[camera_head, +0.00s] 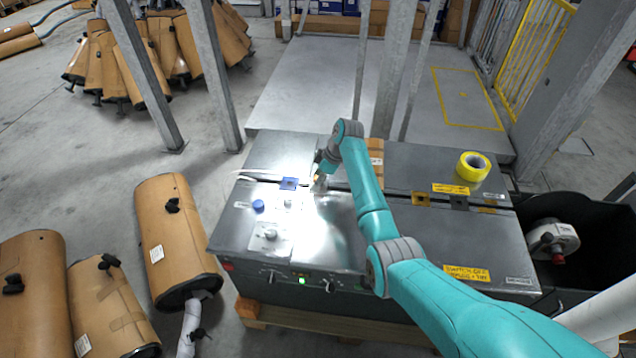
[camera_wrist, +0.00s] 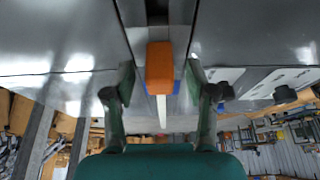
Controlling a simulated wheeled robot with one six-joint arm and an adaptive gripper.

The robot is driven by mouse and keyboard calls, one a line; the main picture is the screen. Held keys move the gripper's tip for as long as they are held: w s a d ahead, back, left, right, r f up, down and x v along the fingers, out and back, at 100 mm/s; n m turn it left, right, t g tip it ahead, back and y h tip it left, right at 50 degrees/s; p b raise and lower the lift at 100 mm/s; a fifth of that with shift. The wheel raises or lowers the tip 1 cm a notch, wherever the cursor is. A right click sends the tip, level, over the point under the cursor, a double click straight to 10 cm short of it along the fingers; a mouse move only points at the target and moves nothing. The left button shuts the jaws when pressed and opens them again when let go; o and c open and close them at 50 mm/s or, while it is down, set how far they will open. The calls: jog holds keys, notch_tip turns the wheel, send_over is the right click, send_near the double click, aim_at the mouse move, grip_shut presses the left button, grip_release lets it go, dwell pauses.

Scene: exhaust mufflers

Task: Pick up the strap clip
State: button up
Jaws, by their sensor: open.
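A small orange block (camera_wrist: 159,66), which looks like the strap clip, sits at the dark gap between the machine's metal covers, with a thin white strip (camera_wrist: 161,110) beyond it. In the wrist view my gripper (camera_wrist: 160,80) has one finger on each side of the block, with a gap on both sides. My gripper is open. In the head view my gripper (camera_head: 319,184) is low over the metal top, and only a trace of orange shows beside it. Whether the fingers reach down to the block's level is hard to tell.
The grey machine (camera_head: 235,222) has a blue square piece (camera_head: 290,183), a blue cap (camera_head: 258,206) and a knobbed plate (camera_head: 270,236) on top. A yellow tape roll (camera_head: 473,166) lies at right.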

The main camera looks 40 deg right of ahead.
grip_shut()
